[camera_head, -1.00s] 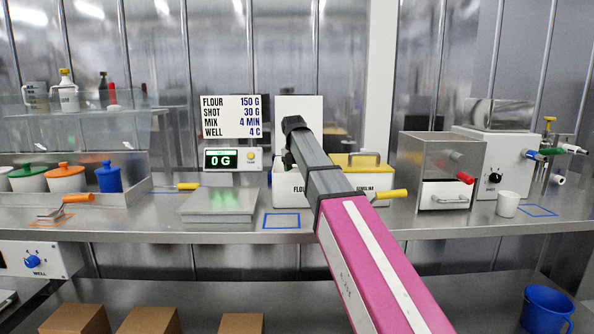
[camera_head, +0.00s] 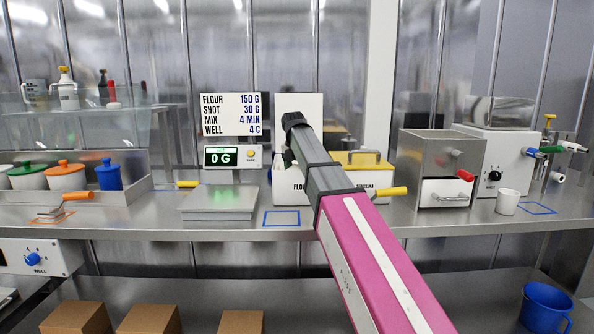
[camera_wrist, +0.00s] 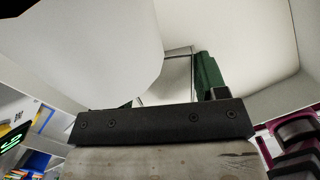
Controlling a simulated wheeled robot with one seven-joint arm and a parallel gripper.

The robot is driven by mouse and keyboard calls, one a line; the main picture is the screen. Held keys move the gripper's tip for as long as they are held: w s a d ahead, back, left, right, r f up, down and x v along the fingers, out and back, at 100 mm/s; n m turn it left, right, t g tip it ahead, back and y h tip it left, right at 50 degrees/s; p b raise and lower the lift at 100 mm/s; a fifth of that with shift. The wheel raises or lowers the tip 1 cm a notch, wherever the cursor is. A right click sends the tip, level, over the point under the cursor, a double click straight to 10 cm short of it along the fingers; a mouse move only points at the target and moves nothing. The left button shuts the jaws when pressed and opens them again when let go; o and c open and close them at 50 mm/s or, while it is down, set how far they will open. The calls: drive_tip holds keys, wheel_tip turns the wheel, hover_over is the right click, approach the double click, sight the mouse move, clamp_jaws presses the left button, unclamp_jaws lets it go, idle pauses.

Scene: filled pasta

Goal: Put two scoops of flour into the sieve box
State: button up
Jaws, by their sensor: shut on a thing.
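The white flour bin (camera_head: 283,190) stands at the back of the counter, partly behind my arm. My gripper is down at the bin, and its fingers are hidden in the head view. In the wrist view my gripper (camera_wrist: 207,92) is shut on a green handle (camera_wrist: 208,72), which seems to belong to a scoop. Pale white surfaces fill much of that view; I cannot tell whether the scoop holds flour. A steel box with a red handle (camera_head: 428,153), apparently the sieve box, stands to the right, with a white-fronted drawer below.
A yellow-lidded semolina bin (camera_head: 362,165) is right beside the flour bin. A scale (camera_head: 220,200) reading 0 G stands to the left. A white cup (camera_head: 507,203) stands right of the steel box. The blue-outlined counter patch (camera_head: 282,218) is clear.

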wheel_tip(320, 180, up, 10)
drive_tip(key=shift+r, duration=0.25)
idle(1.0)
drive_tip(key=shift+d, duration=0.1)
idle(0.4)
